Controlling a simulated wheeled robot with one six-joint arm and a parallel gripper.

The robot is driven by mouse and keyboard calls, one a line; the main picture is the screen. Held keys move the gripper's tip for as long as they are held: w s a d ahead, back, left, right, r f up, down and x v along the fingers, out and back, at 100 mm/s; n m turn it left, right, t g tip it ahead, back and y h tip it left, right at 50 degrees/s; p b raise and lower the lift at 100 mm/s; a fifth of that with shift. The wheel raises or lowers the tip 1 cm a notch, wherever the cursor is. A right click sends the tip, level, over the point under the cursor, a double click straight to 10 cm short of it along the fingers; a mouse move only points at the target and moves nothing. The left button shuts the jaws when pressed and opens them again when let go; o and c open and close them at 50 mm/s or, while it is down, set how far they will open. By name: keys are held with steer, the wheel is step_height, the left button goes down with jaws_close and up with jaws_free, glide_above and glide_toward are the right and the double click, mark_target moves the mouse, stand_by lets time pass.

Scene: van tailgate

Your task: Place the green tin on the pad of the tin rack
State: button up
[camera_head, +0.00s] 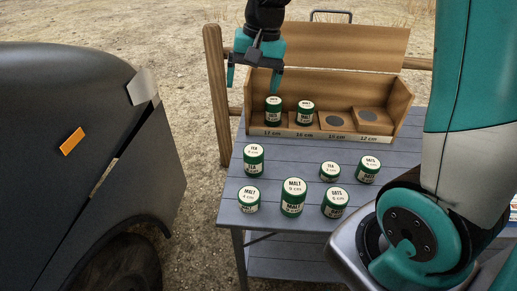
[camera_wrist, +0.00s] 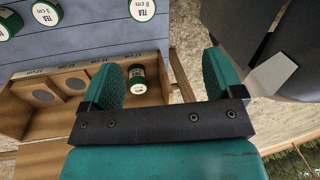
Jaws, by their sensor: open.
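The wooden tin rack (camera_head: 345,92) stands at the back of the table, with four labelled compartments. A green tin (camera_head: 273,111) stands in its far-left compartment and another green tin marked MALT (camera_head: 306,113) in the one beside it. The two right compartments show bare grey pads (camera_head: 333,121) (camera_head: 367,117). My gripper (camera_head: 255,82) is open and empty above the rack's left end, apart from the tins. In the wrist view my gripper (camera_wrist: 163,70) has its fingers spread; one racked tin (camera_wrist: 137,80) shows beyond them, and the other is not visible.
Several green tins with white lids, including a tall MALT tin (camera_head: 293,198) and a TEA tin (camera_head: 253,160), stand on the grey slatted table (camera_head: 305,157) before the rack. A dark van (camera_head: 75,150) is at left. A wooden post (camera_head: 217,95) stands left of the rack.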

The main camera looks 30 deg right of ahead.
steer(key=s+a+n, duration=0.4)
steer(key=s, duration=0.3)
steer(key=s+a+r+n+y, duration=0.1)
steer(key=s+a+n, duration=0.3)
steer(key=s, duration=0.3)
steer(key=s+a+n+g+y, duration=0.1)
steer(key=s+a+n, duration=0.3)
steer(key=s, duration=0.3)
steer(key=shift+s+a+r+n, duration=0.25)
steer(key=shift+s+a+n, duration=0.05)
steer(key=shift+a+n, duration=0.1)
